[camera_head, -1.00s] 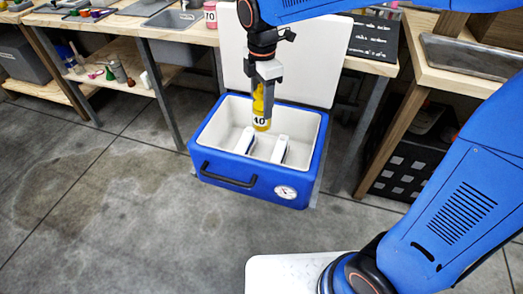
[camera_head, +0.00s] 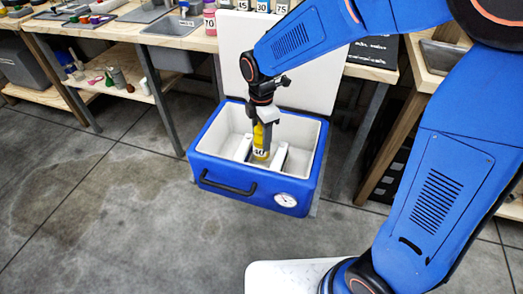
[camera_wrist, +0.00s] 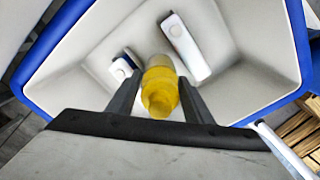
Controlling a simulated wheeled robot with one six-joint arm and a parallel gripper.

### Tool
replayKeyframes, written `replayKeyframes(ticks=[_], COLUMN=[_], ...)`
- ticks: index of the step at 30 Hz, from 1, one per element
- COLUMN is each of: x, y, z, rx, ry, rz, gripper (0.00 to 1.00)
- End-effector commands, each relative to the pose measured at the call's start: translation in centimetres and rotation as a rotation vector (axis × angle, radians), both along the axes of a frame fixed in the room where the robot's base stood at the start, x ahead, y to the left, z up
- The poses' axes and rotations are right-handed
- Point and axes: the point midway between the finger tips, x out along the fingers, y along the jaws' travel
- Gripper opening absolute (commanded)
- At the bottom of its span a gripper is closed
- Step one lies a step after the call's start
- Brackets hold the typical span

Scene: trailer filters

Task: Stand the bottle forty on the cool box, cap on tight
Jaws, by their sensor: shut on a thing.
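The yellow bottle (camera_head: 260,144), its white label reading 40, is upright inside the open cool box (camera_head: 240,193), between two white blocks. My gripper (camera_head: 262,127) points down and is shut on the bottle's upper part. In the wrist view the bottle (camera_wrist: 159,92) sits between the two fingers (camera_wrist: 158,98), over the white interior. Its top shows yellow; I cannot make out a separate cap. I cannot tell whether its base touches the box floor. The cool box is blue with a black handle and a round dial on its front.
The white lid (camera_head: 262,60) stands open behind the box. Two white blocks (camera_head: 280,158) lie inside the box. The floor at left is clear.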

Motion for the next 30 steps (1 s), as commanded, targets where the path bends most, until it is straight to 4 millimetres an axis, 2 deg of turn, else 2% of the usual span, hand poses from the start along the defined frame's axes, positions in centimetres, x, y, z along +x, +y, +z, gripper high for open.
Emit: replayKeyframes(ticks=[3, 8, 16, 29, 30], x=[0.0, 0.0, 0.0, 0.0, 0.0], y=[0.0, 0.0, 0.0, 0.0, 0.0], z=[-1.2, -2.0, -5.0, -5.6, -5.6], rx=[0.0, 0.0, 0.0, 0.0, 0.0], ry=[0.001, 0.001, 0.001, 0.0, 0.0], rz=[0.0, 0.0, 0.0, 0.0, 0.0], gripper=[0.11, 0.11, 0.11, 0.11, 0.53])
